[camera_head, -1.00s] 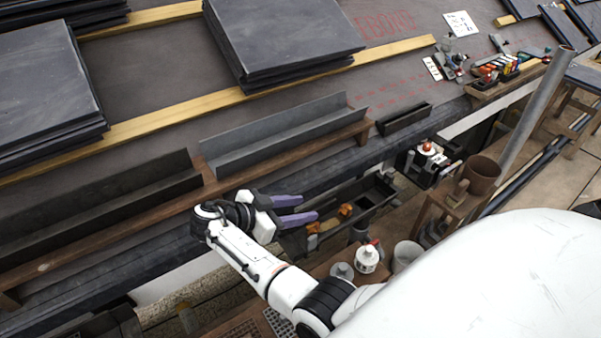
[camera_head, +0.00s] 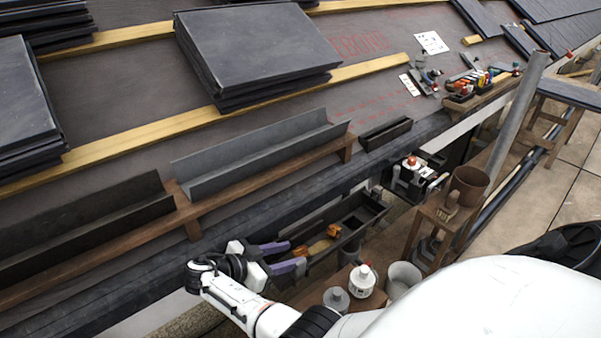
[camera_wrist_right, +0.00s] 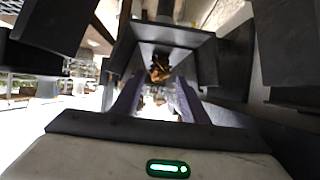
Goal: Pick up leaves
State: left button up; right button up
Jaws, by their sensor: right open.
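Orange-brown leaves (camera_head: 333,231) lie in a dark gutter trough (camera_head: 374,209) below the roof edge. Another orange leaf (camera_head: 300,251) lies nearer, in line with the gap between the jaws of my right gripper (camera_head: 296,254). The right gripper has purple-grey fingers, spread apart with nothing held, at the near end of the trough. In the right wrist view, the leaves (camera_wrist_right: 160,68) show ahead between the two fingers (camera_wrist_right: 158,98). I cannot tell whether the fingers touch the nearest leaf. My left gripper is not in view.
A grey metal gutter length (camera_head: 262,152) and a wooden rail (camera_head: 270,185) lie along the roof edge. Slate stacks (camera_head: 255,50) sit on the roof. A white bottle (camera_head: 362,281) and a pale bucket (camera_head: 403,279) stand just right of my gripper. A brown pot (camera_head: 468,184) stands further right.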

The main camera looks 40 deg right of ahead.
aim_at(295, 253)
jog(key=x, duration=0.5)
jog(key=shift+b, duration=0.35)
jog(key=c, duration=0.8)
